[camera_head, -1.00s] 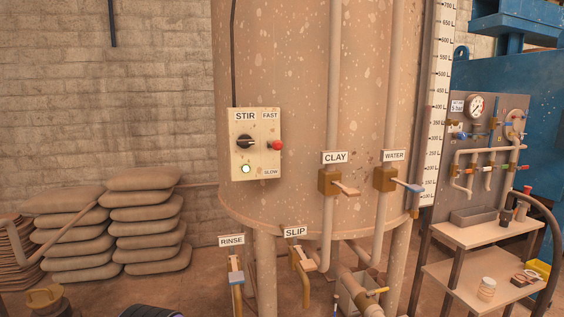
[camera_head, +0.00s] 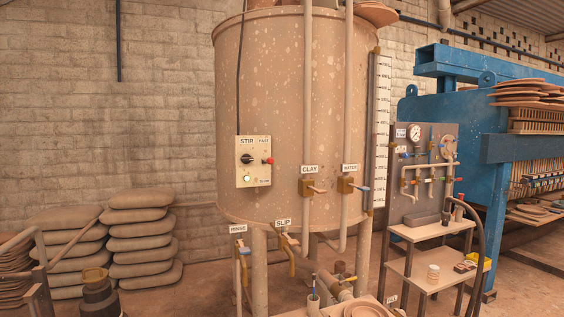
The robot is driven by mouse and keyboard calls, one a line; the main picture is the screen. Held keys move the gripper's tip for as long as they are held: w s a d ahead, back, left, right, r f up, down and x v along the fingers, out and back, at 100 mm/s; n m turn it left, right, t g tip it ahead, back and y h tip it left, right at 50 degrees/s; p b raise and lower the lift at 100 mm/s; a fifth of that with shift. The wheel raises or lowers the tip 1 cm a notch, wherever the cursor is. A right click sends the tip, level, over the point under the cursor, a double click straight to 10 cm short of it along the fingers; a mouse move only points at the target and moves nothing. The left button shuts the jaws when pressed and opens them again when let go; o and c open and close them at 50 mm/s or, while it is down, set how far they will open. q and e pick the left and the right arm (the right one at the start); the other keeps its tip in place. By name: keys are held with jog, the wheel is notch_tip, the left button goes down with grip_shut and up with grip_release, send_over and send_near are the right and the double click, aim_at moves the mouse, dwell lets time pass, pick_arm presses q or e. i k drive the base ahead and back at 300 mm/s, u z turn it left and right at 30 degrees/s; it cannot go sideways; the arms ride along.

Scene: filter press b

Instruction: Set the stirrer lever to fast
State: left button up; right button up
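The stirrer control box (camera_head: 254,163) is a pale panel on the front of the large speckled tank (camera_head: 286,85). It is labelled STIR, with FAST at its upper right and SLOW at its lower right. A black round knob (camera_head: 247,159) sits at the box's middle left, and a lit pale green lamp (camera_head: 247,178) is below it. A lever with a red ball end (camera_head: 269,161) sticks out at the right side, about midway between the FAST and SLOW labels. Neither of my grippers shows in the head view.
CLAY (camera_head: 308,187) and WATER (camera_head: 346,185) valves are on pipes right of the box. RINSE (camera_head: 241,250) and SLIP (camera_head: 286,242) valves are below. Stacked sacks (camera_head: 146,240) lie at left; a small shelf table (camera_head: 431,232) and blue press (camera_head: 480,140) stand at right.

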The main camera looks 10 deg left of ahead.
aim_at(270, 160)
jog(key=z, duration=0.6)
jog(key=i, duration=1.35)
jog(key=u, duration=0.45)
